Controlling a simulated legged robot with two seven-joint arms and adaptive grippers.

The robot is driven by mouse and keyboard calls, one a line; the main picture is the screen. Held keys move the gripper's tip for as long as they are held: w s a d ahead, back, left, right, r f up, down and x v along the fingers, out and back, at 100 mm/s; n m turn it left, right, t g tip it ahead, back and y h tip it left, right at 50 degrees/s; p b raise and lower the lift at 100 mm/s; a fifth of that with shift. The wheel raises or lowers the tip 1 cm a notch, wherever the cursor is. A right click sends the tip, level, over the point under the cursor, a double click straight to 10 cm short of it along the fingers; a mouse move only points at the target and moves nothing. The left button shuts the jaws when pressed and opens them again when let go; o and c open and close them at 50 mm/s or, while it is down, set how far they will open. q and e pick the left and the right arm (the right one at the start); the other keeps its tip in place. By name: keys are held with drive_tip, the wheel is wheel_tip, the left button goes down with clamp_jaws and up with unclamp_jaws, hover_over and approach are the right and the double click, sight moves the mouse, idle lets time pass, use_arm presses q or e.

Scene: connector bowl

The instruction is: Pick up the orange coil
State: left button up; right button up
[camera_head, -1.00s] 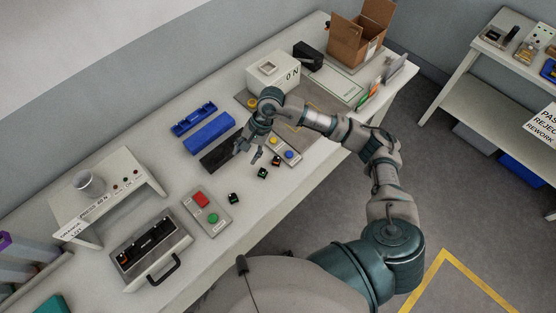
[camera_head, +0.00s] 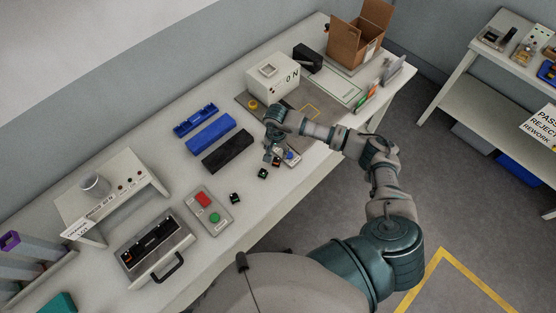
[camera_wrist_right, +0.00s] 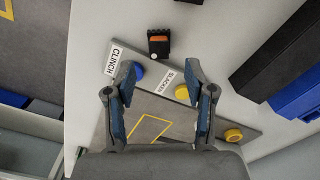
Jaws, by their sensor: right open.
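The orange coil (camera_wrist_right: 159,39) is a small black block with an orange band. In the right wrist view it lies on the pale table, ahead of and apart from my fingertips, roughly in line with the gap between them. In the head view a small dark block with a reddish-orange tint (camera_head: 276,161) lies just by my right gripper (camera_head: 272,156), partly close to its fingers. My right gripper is open and empty, pointing down over the table; its two fingers also show in the wrist view (camera_wrist_right: 162,95). My left gripper is not in view.
Two similar dark blocks with green marks (camera_head: 263,173) (camera_head: 235,198) lie nearby. A black bin (camera_head: 228,151) and blue bin (camera_head: 210,133) stand left.

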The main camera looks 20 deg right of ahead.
sight(277, 160)
drive_tip(key=f, duration=0.1)
drive_tip(key=f+p, duration=0.1)
drive_tip(key=f, duration=0.1)
drive_tip(key=shift+s+a+f, duration=0.25)
drive_tip(key=shift+s+f, duration=0.05)
drive_tip(key=shift+s, duration=0.05)
drive_tip(key=shift+a+f+p, duration=0.15)
drive_tip(key=shift+f+p, duration=0.15)
drive_tip(key=shift+f, duration=0.05)
drive_tip(key=shift+a+f, duration=0.1)
drive_tip(key=shift+f, duration=0.1)
drive_tip(key=shift+d, duration=0.35)
clamp_jaws()
drive_tip(key=shift+d, duration=0.15)
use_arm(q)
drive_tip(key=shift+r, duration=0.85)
